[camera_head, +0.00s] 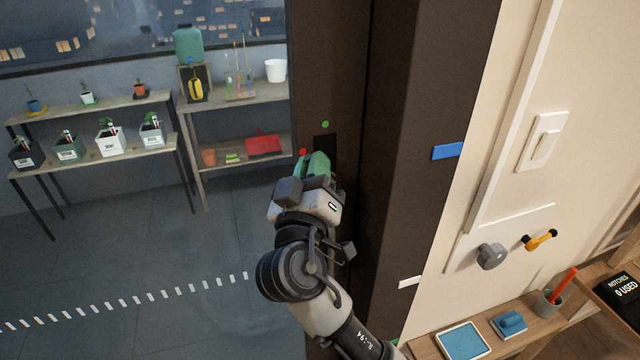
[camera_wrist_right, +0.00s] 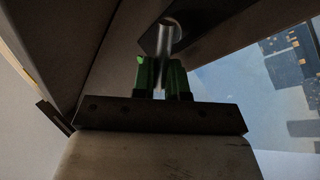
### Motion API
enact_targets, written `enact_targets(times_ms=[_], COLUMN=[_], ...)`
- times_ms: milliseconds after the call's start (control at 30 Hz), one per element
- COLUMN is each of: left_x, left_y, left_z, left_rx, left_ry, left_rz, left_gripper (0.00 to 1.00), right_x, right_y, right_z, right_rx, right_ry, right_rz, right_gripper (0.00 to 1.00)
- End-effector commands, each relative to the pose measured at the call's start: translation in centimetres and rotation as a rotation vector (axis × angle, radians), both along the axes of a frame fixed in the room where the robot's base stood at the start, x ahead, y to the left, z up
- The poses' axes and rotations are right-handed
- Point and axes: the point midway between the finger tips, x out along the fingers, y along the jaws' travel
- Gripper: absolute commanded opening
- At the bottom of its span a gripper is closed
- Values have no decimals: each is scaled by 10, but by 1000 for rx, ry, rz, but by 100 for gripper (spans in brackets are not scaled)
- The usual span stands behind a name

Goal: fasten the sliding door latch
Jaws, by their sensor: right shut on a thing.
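The sliding door's dark upright (camera_head: 328,60) stands at the middle of the head view, with glass to its left. A black latch plate (camera_head: 324,143) is on it, between a green dot (camera_head: 325,124) above and a red dot (camera_head: 303,152) at lower left. My right gripper (camera_head: 316,164) is at the plate and covers its lower part. In the right wrist view its green fingers (camera_wrist_right: 162,78) are shut on a metal latch lever (camera_wrist_right: 166,42) that comes from a dark plate (camera_wrist_right: 185,25). The exact angle of the lever is hard to tell. My left gripper is not in view.
A dark jamb (camera_head: 425,110) with a blue marker (camera_head: 447,151) and a white marker (camera_head: 410,282) stands right of the door. A wall switch (camera_head: 543,142) and hooks are further right. A wooden shelf (camera_head: 545,335) with small items is at lower right. Plant shelves stand behind the glass.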

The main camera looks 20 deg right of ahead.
Motion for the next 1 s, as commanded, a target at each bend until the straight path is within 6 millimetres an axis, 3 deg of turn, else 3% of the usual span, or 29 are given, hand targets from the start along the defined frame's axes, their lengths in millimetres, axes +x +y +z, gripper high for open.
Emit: enact_targets(times_ms=[33,100,400,1000], left_x=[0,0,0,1], left_y=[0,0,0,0], left_z=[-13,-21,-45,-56], left_rx=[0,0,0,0], left_ry=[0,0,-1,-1], left_rz=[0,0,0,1], left_gripper=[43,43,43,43], right_x=[0,0,0,0], right_y=[1,3,10,14], right_z=[-9,-11,-20,-36], right_rx=[-42,-109,-397,-846], right_ry=[-1,-4,-11,-23], right_rz=[1,0,-1,3], right_gripper=[0,0,0,0])
